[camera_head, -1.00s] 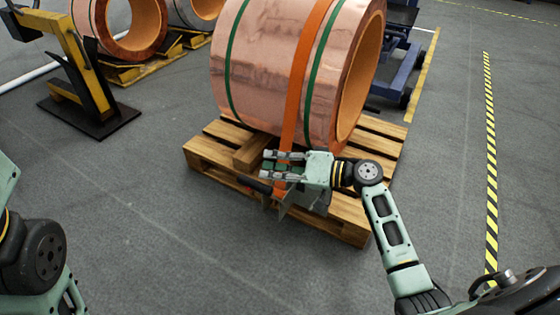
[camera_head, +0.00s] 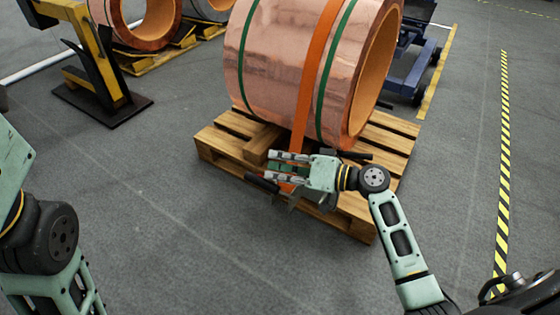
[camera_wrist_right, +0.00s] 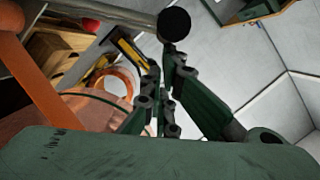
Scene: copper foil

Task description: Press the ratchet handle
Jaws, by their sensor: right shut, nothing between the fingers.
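The ratchet hangs on an orange strap (camera_head: 314,70) at the front of the copper coil (camera_head: 285,65). Its black handle grip (camera_head: 262,183) sticks out to the left, just below my right gripper (camera_head: 274,166). My right gripper is shut and empty, and its fingers point left, in front of the strap and across the ratchet. They hide much of the ratchet body, and I cannot tell whether they touch it. In the right wrist view a grey bar with a round black end (camera_wrist_right: 174,24) shows beyond the fingers (camera_wrist_right: 160,105). My left gripper is out of view.
The coil rests on a wooden pallet (camera_head: 222,146). A yellow and black stand (camera_head: 92,65) and more coils are at the upper left. A blue cart (camera_head: 418,65) stands behind right. A striped floor line (camera_head: 504,140) runs at right. The floor in front is clear.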

